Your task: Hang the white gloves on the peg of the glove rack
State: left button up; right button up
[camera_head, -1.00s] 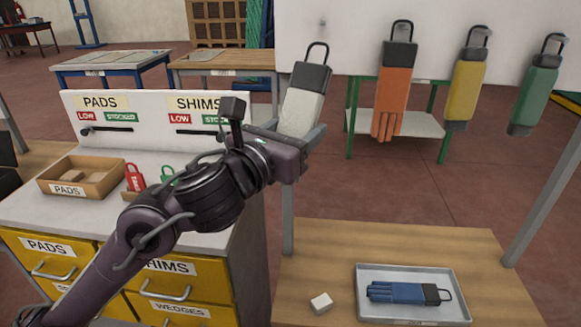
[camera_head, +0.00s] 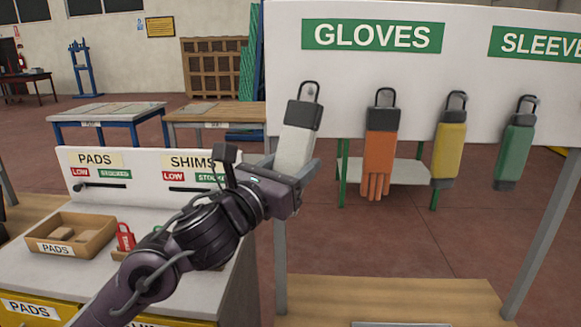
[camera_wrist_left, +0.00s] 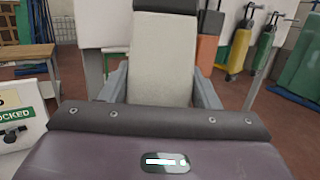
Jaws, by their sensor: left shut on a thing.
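The white gloves (camera_head: 296,146) have a dark cuff and a dark wire loop at the top. My left gripper (camera_head: 292,172) is shut on their lower part and holds them upright, tilted slightly, in front of the rack board. The gloves also show in the left wrist view (camera_wrist_left: 163,62), between the fingers (camera_wrist_left: 160,88). The glove rack (camera_head: 400,85) is a white board with a green GLOVES sign. The loop is at the leftmost peg (camera_head: 310,90), which shows inside the loop's outline; I cannot tell whether the loop is around it. My right gripper is not in view.
Orange gloves (camera_head: 379,150), a yellow item (camera_head: 448,150) and a green item (camera_head: 514,155) hang to the right on the rack. A cabinet with a PADS box (camera_head: 70,238) stands at the left. A wooden bench (camera_head: 400,295) lies below the rack.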

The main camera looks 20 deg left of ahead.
pick_arm(q)
jog(key=shift+w+a+f+p, duration=0.1)
jog(key=shift+w+a+p, duration=0.1)
jog(key=shift+w, duration=0.45)
jog(key=shift+w+a+p, duration=0.1)
jog(key=shift+w+a, duration=0.05)
jog(key=shift+w, duration=0.45)
jog(key=shift+w+a+p, duration=0.2)
jog(key=shift+w+p, duration=0.1)
jog(key=shift+w, duration=0.4)
jog(key=shift+w+a+f+b, duration=0.2)
jog(key=shift+w+f+b, duration=0.4)
jog(key=shift+b, duration=0.35)
jog(key=o, duration=1.1)
jog(key=b+v, duration=0.3)
jog(key=v, duration=0.4)
jog(key=shift+s, duration=0.4)
